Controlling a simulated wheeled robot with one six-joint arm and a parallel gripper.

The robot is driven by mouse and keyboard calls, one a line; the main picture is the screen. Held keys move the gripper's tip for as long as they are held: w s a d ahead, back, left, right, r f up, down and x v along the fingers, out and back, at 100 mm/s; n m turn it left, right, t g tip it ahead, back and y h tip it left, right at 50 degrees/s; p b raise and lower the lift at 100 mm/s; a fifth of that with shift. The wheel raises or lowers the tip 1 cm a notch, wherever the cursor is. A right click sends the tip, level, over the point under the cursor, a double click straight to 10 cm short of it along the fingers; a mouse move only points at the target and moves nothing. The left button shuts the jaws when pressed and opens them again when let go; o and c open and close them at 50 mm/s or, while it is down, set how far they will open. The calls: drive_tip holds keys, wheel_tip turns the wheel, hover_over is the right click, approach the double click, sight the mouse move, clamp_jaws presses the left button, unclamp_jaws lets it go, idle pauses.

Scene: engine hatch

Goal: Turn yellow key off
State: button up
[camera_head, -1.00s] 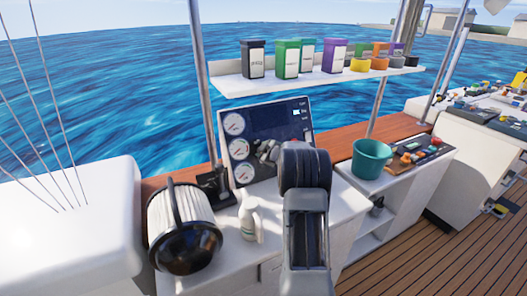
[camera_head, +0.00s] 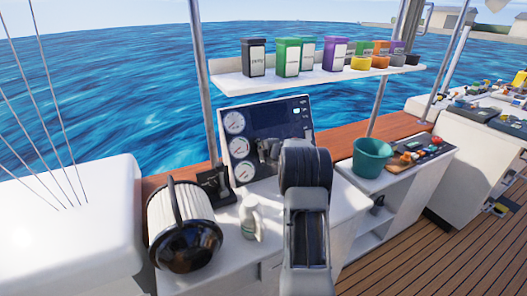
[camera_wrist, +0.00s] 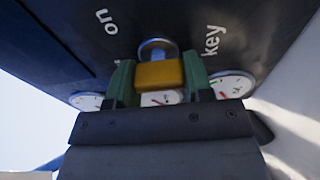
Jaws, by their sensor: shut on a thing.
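In the wrist view, the yellow key (camera_wrist: 160,74) sits between the two green fingertips of my gripper (camera_wrist: 160,84), which is shut on it. The key's shaft meets a round metal lock (camera_wrist: 157,47) on the dark panel (camera_wrist: 65,40). The word "on" is printed left of the lock and "key" right of it. In the head view, my gripper (camera_head: 267,150) is at the front of the gauge panel (camera_head: 277,116). The yellow key cannot be made out there.
White gauges (camera_head: 236,122) line the panel's left side. A teal bucket (camera_head: 371,157) stands to the right. A shelf (camera_head: 300,82) with several coloured containers hangs above.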

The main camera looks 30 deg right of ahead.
drive_tip(key=shift+n, duration=0.3)
idle(0.4)
drive_tip(key=o, duration=0.9)
drive_tip(key=v, duration=1.3)
drive_tip(key=shift+s+r, duration=0.15)
drive_tip(key=shift+s, duration=0.2)
